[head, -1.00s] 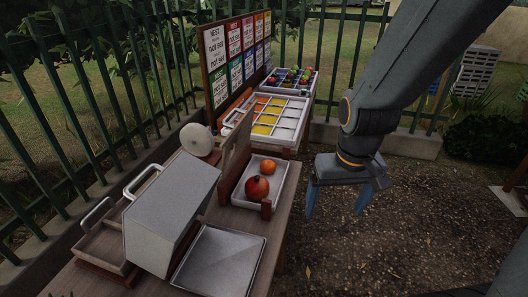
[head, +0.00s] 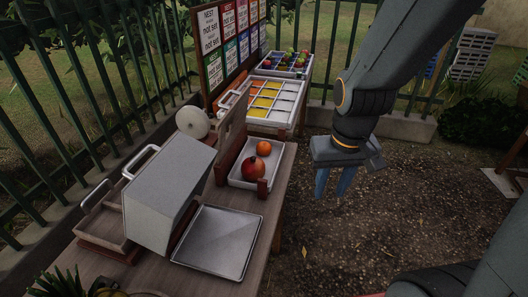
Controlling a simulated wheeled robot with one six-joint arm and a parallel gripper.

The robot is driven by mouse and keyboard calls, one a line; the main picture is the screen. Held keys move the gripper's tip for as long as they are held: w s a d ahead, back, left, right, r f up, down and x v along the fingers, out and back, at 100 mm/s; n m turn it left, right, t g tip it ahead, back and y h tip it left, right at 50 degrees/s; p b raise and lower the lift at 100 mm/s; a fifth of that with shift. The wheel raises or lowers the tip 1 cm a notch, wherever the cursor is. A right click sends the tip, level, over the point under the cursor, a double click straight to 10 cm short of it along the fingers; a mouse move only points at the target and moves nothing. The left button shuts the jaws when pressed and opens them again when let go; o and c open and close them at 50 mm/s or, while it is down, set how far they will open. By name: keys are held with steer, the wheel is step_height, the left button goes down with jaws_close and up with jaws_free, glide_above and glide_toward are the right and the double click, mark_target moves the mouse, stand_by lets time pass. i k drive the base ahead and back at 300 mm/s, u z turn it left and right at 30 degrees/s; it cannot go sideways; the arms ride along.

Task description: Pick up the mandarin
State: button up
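The mandarin (head: 264,148) is a small orange fruit at the back of a white tray (head: 276,172) on the wooden table. A larger red fruit (head: 253,169), which looks like a pomegranate, lies in front of it in the same tray. My gripper (head: 333,190) hangs to the right of the tray, off the table's edge, with its blue fingers pointing down. A gap shows between the fingers and nothing is held there. The gripper is clear of both fruits.
A grey box-shaped machine (head: 165,195) with a white disc (head: 192,122) stands left of the tray. An empty metal tray (head: 218,242) lies in front. Farther back are a compartment tray (head: 262,113), a fruit crate (head: 286,64) and a sign board (head: 212,77). Gravel lies open at right.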

mark_target(263, 147)
steer(key=u, duration=0.55)
steer(key=k, duration=1.25)
steer(key=z, duration=0.05)
steer(key=i, duration=0.55)
steer(key=z, duration=0.95)
steer(key=i, duration=1.65)
steer(key=u, duration=0.55)
